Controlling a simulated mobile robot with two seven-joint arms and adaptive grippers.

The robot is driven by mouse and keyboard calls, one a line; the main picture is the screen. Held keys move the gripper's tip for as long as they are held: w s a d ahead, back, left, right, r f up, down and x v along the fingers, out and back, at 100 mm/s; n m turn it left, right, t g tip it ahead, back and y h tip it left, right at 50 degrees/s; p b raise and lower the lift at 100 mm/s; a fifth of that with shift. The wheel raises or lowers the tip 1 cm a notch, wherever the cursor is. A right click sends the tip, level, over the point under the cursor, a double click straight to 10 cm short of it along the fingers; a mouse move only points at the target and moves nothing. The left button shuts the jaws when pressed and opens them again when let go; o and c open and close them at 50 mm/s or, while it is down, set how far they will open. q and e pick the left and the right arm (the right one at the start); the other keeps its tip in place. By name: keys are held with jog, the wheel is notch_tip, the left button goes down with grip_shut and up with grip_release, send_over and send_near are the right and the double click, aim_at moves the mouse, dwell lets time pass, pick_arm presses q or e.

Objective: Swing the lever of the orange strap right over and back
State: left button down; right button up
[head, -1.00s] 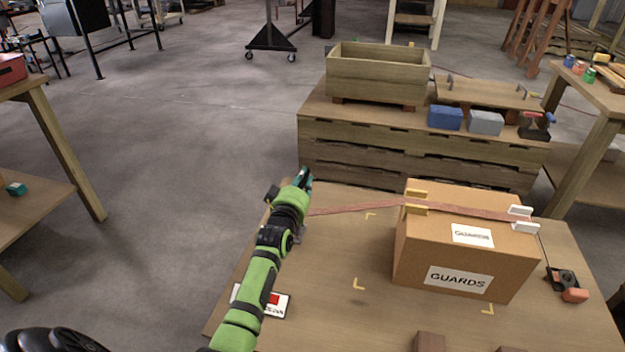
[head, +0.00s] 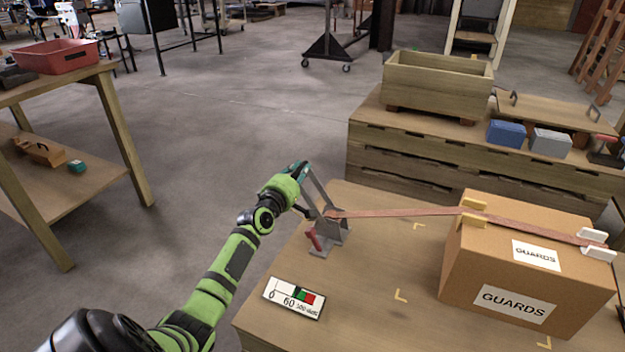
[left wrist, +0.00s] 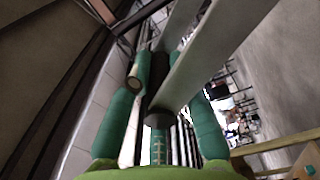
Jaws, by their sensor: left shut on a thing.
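The orange strap (head: 400,212) looks reddish-orange and runs from a grey ratchet (head: 330,237) at the table's left edge, over the cardboard box (head: 476,258). The ratchet's grey lever (head: 316,191) stands raised and leans up to the left. My left gripper (head: 298,171) is shut on the upper end of the lever, above the table's left edge. In the left wrist view, the grey lever (left wrist: 205,60) passes between the teal fingers of the left gripper (left wrist: 163,95). A small red part (head: 313,238) shows on the ratchet's near side. My right gripper is not in view.
A gauge card (head: 294,298) with green and red fields lies on the table (head: 375,310) near the ratchet. Yellow corner guards (head: 472,212) and white ones (head: 597,245) sit under the strap. A pallet stack (head: 400,150) with a wooden crate (head: 437,88) stands behind.

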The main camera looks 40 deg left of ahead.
pick_arm(q)
jog(key=shift+s+a+f+n+b, duration=0.25)
jog(key=shift+a+f+n+b, duration=0.45)
jog(key=shift+a+b, duration=0.25)
jog(key=shift+s+a+f+n+b, duration=0.2)
jog(key=shift+a+f+n+b, duration=0.35)
jog(key=shift+a+n+b, duration=0.3)
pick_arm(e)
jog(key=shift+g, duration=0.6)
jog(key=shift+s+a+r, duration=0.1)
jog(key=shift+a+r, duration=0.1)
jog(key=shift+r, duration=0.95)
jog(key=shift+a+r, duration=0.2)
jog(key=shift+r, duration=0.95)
pick_arm(q)
jog(key=c, duration=1.1)
grip_release()
jog(key=shift+f, duration=0.15)
jog(key=shift+d, duration=0.1)
